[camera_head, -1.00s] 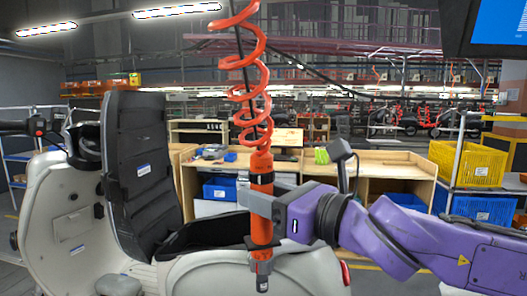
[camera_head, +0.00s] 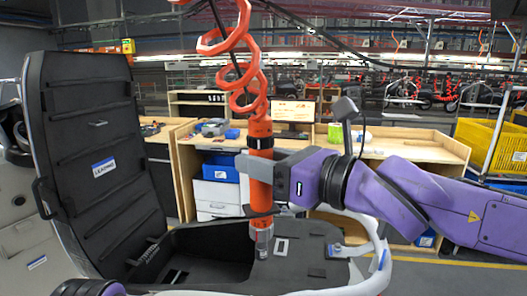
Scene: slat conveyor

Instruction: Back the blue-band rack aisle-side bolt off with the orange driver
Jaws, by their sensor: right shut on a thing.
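My right gripper (camera_head: 259,166) is shut around the body of the orange driver (camera_head: 260,195). The driver hangs upright from a red coiled hose, with its clear-grey tip pointing down over the open bay of a scooter. A pale tubular rack (camera_head: 378,240) curves round the right end of that bay, with a small blue mark on its right tube. The driver's tip is left of this rack and apart from it. I cannot make out the aisle-side bolt. My left gripper does not show; only a purple piece of my arm shows at the bottom left.
The scooter's black seat (camera_head: 95,150) stands raised at the left. A wooden bench (camera_head: 410,145) with a monitor and blue bins (camera_head: 221,168) stands behind. A yellow crate (camera_head: 485,145) is at the right. The air just above the bay is otherwise clear.

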